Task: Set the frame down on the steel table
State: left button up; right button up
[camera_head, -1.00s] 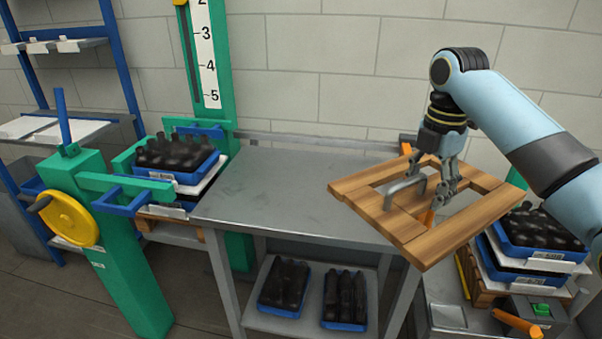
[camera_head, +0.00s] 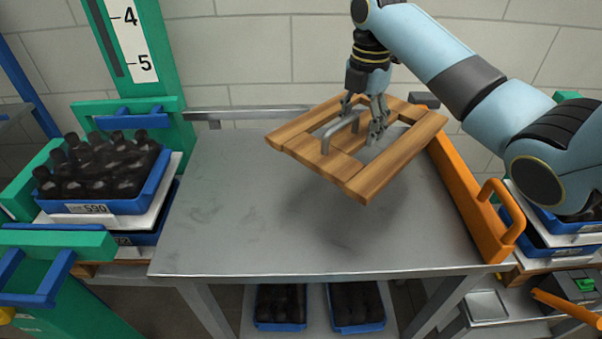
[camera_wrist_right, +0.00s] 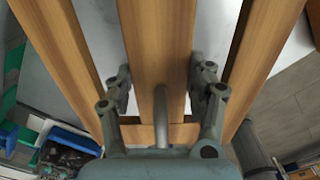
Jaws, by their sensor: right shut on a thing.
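The wooden frame (camera_head: 376,174) has light brown slats and a grey metal handle (camera_head: 338,133). It hangs above the back right part of the steel table (camera_head: 240,220), with a soft shadow below it, and looks slightly tilted. My right gripper (camera_head: 376,130) is shut on the frame. In the right wrist view its two fingers (camera_wrist_right: 160,92) stand on either side of the frame's middle slat (camera_wrist_right: 158,45). The handle shows in front of the wrist there. My left gripper is not in view.
An orange rail with a handle (camera_head: 470,195) runs along the table's right edge. A blue crate of dark bottles (camera_head: 110,180) stands to the left beside a green stand (camera_head: 150,50). More blue crates (camera_head: 355,308) sit on the shelf below. The table's left and front are bare.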

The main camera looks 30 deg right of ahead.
aim_at(309, 140)
jog(key=a+f, duration=0.1)
jog(key=a, duration=0.1)
jog(key=w+a+f+p, duration=0.1)
jog(key=a, duration=0.1)
jog(key=a+f, duration=0.1)
jog(key=a, duration=0.1)
jog(key=shift+w+a+f, duration=0.15)
jog(key=shift+w+a, duration=0.15)
jog(key=shift+a, duration=0.05)
jog(key=a+f, duration=0.1)
jog(key=a, duration=0.1)
jog(key=w+a+f, duration=0.1)
jog(key=a+f, duration=0.1)
jog(key=shift+p, duration=0.4)
notch_tip(309, 140, down, 3)
jog(key=shift+s+f, duration=0.1)
jog(key=shift+s, duration=0.05)
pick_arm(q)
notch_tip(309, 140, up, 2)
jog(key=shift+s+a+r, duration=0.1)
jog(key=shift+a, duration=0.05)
pick_arm(e)
jog(key=shift+f, duration=0.35)
jog(key=shift+f, duration=0.1)
jog(key=o, duration=1.3)
jog(key=shift+c, duration=0.2)
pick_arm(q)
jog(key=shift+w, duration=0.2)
pick_arm(e)
jog(key=o, duration=0.3)
